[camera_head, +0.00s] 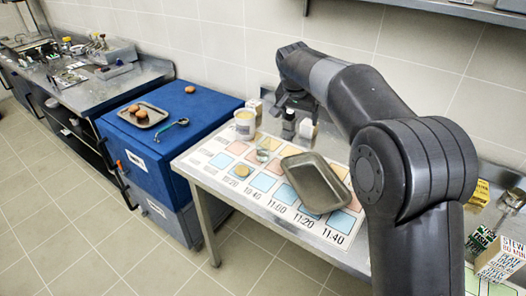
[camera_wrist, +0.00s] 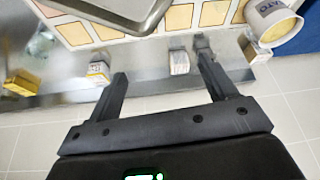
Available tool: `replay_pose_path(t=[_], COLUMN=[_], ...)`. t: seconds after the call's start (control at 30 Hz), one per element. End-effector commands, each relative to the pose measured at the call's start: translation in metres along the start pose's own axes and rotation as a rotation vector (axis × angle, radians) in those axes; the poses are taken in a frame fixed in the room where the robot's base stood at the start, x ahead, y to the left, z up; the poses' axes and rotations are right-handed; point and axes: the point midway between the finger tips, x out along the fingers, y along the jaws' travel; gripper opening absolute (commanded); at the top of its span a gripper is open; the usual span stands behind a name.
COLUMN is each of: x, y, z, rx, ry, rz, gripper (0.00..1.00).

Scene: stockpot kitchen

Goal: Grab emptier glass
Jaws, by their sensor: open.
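A small clear glass-like thing (camera_head: 262,155) stands on the printed mat, left of the grey tray; its fill level is too small to tell. I cannot make out a second glass for certain. A blurred clear shape (camera_wrist: 40,45) shows at the left of the wrist view. My gripper (camera_head: 290,128) is over the back of the table, behind the tray. In the wrist view my gripper (camera_wrist: 162,72) is open, with its two fingers apart and nothing held. A small white item (camera_wrist: 179,62) appears between the fingers in the picture, near the right one.
A labelled tub (camera_head: 245,122) stands at the table's back left; it also shows in the wrist view (camera_wrist: 278,28). A grey tray (camera_head: 314,183) lies on the mat (camera_head: 217,160). A small box (camera_wrist: 98,72) is near the left finger. Boxes (camera_head: 500,260) stand at right.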

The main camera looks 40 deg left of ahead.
Motion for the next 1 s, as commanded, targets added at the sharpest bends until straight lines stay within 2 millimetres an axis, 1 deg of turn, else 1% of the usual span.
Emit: replay_pose_path(t=[0.03,0.1,0.2,0.3,0.33,0.4,0.5,0.57,0.67,0.8,1.0], x=[0.015,0.029,0.047,0.059,0.062,0.066,0.071,0.077,0.091,0.114,0.130], y=[-0.026,-0.056,-0.090,-0.114,-0.118,-0.127,-0.131,-0.131,-0.131,-0.131,-0.131], z=[0.006,0.012,0.023,0.032,0.034,0.038,0.040,0.040,0.040,0.040,0.040], rx=[-0.010,-0.013,-0.016,-0.016,-0.017,-0.016,-0.015,-0.015,-0.015,-0.015,-0.015], ry=[-0.004,-0.003,-0.002,0.000,0.001,0.002,0.002,0.002,0.001,0.000,0.001], rz=[-0.002,-0.003,-0.003,-0.005,-0.005,-0.006,-0.006,-0.005,-0.004,-0.004,-0.006], gripper=[0.77,0.77,0.77,0.77,0.77,0.77,0.77,0.77,0.77,0.77,0.77])
